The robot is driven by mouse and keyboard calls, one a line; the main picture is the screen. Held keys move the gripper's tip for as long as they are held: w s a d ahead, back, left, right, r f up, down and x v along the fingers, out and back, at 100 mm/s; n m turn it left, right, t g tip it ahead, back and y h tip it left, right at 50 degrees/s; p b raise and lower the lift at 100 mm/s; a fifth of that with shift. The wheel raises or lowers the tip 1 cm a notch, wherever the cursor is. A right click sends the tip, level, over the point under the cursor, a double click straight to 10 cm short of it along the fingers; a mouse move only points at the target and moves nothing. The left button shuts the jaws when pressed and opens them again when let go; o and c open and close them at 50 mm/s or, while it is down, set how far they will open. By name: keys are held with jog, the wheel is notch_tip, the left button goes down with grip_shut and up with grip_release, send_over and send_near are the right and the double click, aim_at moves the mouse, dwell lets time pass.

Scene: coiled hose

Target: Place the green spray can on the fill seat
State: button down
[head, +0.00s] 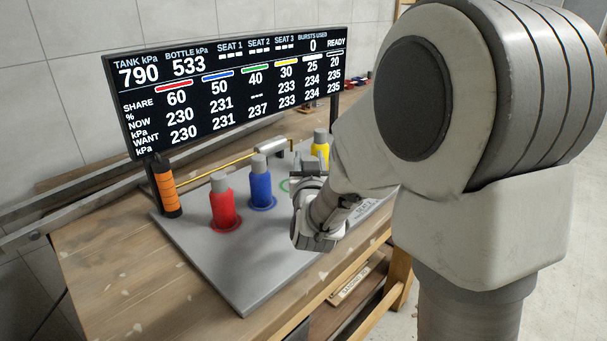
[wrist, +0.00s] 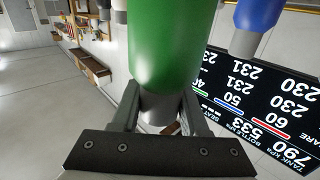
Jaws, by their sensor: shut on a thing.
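The green spray can (wrist: 172,45) fills the upper middle of the wrist view, with its grey top end between my fingers. My gripper (wrist: 160,108) is shut on that grey end. In the head view my gripper (head: 307,172) is over the grey plate, right of the blue can; the green can cannot be made out there, hidden by my wrist and arm. A green ring (head: 284,185) on the plate shows partly, just left of my gripper. I cannot tell which spot is the fill seat; my arm covers the plate's right part.
Red (head: 224,205), blue (head: 261,185) and yellow (head: 321,146) cans stand upright on the grey plate (head: 245,275). An orange-handled cylinder (head: 167,190) stands at the plate's left. A display board (head: 230,90) rises behind. The plate's front left is clear.

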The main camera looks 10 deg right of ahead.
jog(key=shift+f+b, duration=0.55)
jog(key=shift+f, duration=1.4)
jog(key=shift+f, duration=0.15)
jog(key=shift+c, duration=2.1)
grip_release()
